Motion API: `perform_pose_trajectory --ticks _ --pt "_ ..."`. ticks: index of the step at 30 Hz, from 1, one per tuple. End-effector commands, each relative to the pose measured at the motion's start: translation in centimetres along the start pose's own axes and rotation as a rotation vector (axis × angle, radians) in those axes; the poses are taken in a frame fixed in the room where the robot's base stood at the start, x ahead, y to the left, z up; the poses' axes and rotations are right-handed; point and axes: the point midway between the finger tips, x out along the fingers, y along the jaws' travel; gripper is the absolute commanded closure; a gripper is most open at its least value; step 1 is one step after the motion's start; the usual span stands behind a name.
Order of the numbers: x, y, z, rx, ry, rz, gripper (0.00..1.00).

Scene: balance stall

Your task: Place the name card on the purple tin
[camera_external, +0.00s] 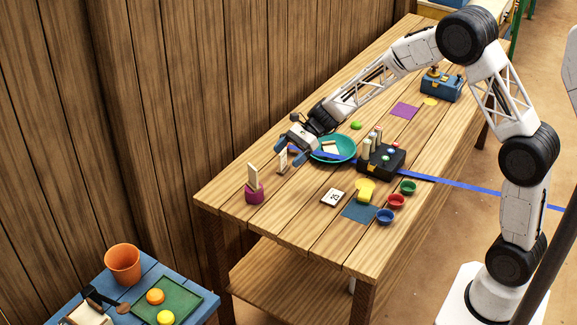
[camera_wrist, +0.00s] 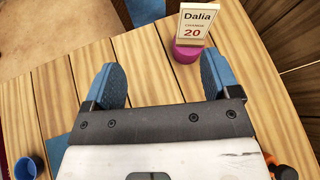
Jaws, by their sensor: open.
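The name card (camera_wrist: 196,24), white with "Dalia", "change" and "20", stands upright with its lower edge at the top of the purple tin (camera_wrist: 186,54). In the external view the card (camera_external: 252,174) rises from the tin (camera_external: 255,195) near the table's left end, seen nearly from behind. My gripper (camera_wrist: 160,72) is open, with nothing between its blue fingers in the wrist view. In the external view my gripper (camera_external: 286,156) is to the right of and farther back than the tin, apart from card and tin.
A teal bowl (camera_external: 347,151) lies close to my gripper's right. Farther right stands a black box (camera_external: 382,163) with upright pieces. A white numbered card (camera_external: 333,197), a yellow item (camera_external: 366,189) and small red, green and blue cups lie toward the front. Table in front of the tin is clear.

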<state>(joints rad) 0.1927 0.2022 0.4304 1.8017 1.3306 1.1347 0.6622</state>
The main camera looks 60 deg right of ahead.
Motion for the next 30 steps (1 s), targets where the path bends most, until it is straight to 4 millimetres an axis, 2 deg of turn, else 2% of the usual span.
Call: perform_pose_trajectory --ticks 1,6,15,22,30 --pt "-0.5 1.1 1.3 -0.042 0.019 0.016 0.18" --pt "-2.0 5.1 4.6 -0.190 0.091 0.085 0.18" --pt "-5.2 12.5 9.2 -0.457 0.216 0.205 0.18" --pt "-7.8 18.2 11.8 -0.661 0.312 0.298 0.18" --pt "-11.0 24.9 13.6 -0.899 0.424 0.412 0.18"
